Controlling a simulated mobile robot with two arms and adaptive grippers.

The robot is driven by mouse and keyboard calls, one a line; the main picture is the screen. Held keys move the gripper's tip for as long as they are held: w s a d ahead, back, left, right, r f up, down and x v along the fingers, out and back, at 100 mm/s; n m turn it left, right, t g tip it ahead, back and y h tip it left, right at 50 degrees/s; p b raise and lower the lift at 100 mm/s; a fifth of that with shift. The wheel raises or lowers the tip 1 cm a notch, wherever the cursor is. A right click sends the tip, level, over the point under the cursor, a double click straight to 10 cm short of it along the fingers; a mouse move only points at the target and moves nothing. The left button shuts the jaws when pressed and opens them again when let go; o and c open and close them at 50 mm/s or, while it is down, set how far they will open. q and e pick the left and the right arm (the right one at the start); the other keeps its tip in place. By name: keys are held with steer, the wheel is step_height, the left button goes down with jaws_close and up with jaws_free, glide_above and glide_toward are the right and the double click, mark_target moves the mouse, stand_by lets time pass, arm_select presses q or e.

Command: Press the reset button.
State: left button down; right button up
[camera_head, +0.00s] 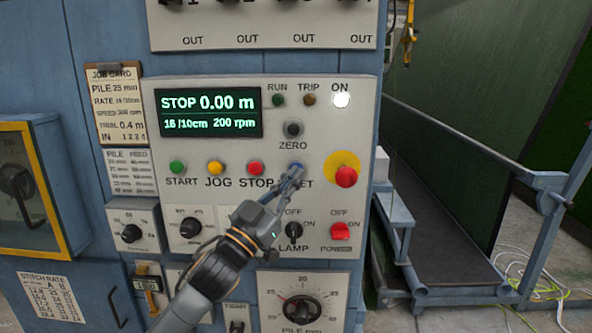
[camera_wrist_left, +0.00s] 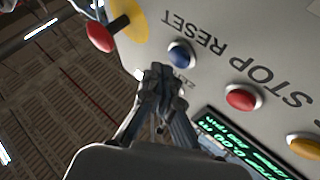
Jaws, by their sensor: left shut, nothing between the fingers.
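The blue reset button (camera_head: 296,166) is on the pale control panel (camera_head: 220,148), right of the red stop button, with its RESET label partly hidden by my gripper. In the left wrist view the whole blue button (camera_wrist_left: 181,53) shows, beside the upside-down RESET lettering. My left gripper (camera_head: 291,178) reaches up from below, shut and empty, its tips just below the button in the head view. In the left wrist view the closed fingertips (camera_wrist_left: 160,76) are beside the button and do not cover it. I cannot tell whether they touch the panel. My right gripper is not in view.
Close by are the red stop button (camera_head: 255,168), the red mushroom button (camera_head: 346,177) on a yellow plate, and the lamp switch (camera_head: 294,230). The display (camera_head: 208,113) reads STOP 0.00 m. The ON light (camera_head: 341,100) is lit white. Blue railings (camera_head: 470,150) stand at the right.

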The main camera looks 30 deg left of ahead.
arm_select(q)
steer(key=shift+s+d, duration=0.45)
steer(key=shift+s, duration=0.25)
steer(key=shift+s+d, duration=0.45)
steer(key=shift+s, duration=0.3)
steer(key=shift+s+d, duration=0.45)
steer(key=shift+s, duration=0.25)
